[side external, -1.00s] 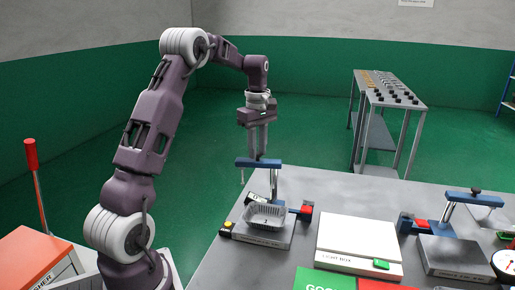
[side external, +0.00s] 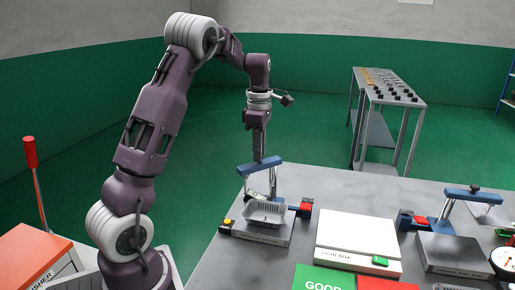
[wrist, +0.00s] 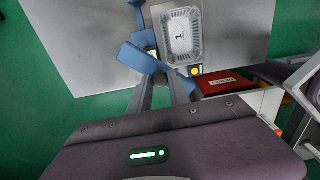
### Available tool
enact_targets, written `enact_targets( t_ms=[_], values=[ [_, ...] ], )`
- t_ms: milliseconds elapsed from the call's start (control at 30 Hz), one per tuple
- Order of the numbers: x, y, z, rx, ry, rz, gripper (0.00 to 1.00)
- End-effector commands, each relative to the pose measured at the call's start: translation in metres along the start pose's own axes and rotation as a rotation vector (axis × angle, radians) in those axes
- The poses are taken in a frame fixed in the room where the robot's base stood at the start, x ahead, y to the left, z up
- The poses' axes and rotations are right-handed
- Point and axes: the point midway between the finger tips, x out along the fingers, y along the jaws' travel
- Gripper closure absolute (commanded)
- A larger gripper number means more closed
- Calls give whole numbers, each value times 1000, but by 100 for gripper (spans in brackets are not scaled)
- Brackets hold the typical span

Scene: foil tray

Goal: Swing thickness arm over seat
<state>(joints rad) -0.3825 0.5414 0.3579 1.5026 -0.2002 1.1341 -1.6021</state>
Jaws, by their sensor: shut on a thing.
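The blue thickness arm (side external: 270,162) stands on a post at the back of the left station. Its free left end, with a thin probe hanging from it, is beside the seat (side external: 262,236) rather than over it. A foil tray (side external: 265,213) sits in the seat; in the wrist view the tray (wrist: 182,36) shows a label "1". My gripper (side external: 259,158) points down and is shut on the blue arm. In the wrist view my fingers (wrist: 158,90) meet the blue arm (wrist: 138,57), hiding part of it.
A yellow button (side external: 227,222) and a red-and-blue block (side external: 303,208) flank the seat. A white light box (side external: 358,240) lies to the right, then a second station with a blue arm (side external: 474,193). Green (side external: 323,279) and red pads lie in front. The table behind the light box is clear.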

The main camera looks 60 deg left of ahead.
Motion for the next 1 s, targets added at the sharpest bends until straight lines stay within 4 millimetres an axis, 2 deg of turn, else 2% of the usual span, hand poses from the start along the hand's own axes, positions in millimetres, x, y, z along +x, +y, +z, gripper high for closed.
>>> enact_targets(
  t_ms=[600,1000],
  values=[
    [-1,-14,26,-543,-4,2,100],
    [-1,-14,36,-736,-4,3,100]
  ],
)
